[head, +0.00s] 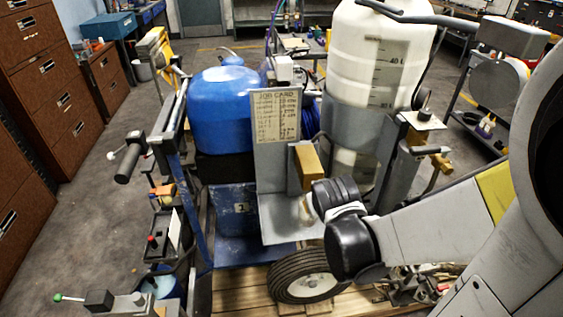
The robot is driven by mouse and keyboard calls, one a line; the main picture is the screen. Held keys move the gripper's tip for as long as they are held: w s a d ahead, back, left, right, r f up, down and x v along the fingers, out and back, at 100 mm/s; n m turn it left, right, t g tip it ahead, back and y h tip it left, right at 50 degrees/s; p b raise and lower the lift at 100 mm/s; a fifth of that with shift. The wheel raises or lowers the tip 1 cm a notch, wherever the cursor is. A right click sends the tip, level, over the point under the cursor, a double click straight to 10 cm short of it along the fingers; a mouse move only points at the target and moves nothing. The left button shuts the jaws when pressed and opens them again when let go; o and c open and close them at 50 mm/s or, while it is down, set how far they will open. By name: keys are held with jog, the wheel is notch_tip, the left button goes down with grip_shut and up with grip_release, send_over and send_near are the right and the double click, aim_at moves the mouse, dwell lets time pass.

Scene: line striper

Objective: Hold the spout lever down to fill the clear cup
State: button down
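A brass-coloured block (308,167) sticks out from the grey upright panel at the middle, above a grey shelf (285,233). It may be the spout; I cannot make out its lever. A small pale, blurred shape (306,212) stands on the shelf below the block. It may be the clear cup, but I cannot tell, and no fill level shows. My arm reaches in from the right, and its black wrist end is just right of the block and in front of the shelf. My gripper's fingers cannot be made out, nor whether they touch anything.
A white tank (379,60) with level marks stands behind the shelf. A blue tank (222,108) is to the left, beside a card (277,117) on the panel. A wheel (304,277) is below the shelf. Handlebars (130,163) jut out left.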

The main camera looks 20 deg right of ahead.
jog(key=shift+r, duration=0.1)
dwell(0.7)
jog(key=shift+r+p, duration=0.7)
jog(key=shift+p, duration=0.05)
jog(key=shift+w+r, duration=0.1)
jog(key=shift+r, duration=0.2)
jog(key=r+p, duration=0.2)
jog(key=r, duration=0.1)
jog(key=r+p, duration=0.1)
jog(key=p, duration=0.1)
jog(key=shift+w+a+r, duration=0.1)
jog(key=shift+a+r, duration=0.2)
jog(key=shift+a, duration=0.1)
jog(key=p+v, duration=0.3)
jog(key=v, duration=0.6)
jog(key=shift+f+p, duration=0.2)
jog(key=shift+p, duration=0.1)
jog(key=shift+a, duration=0.1)
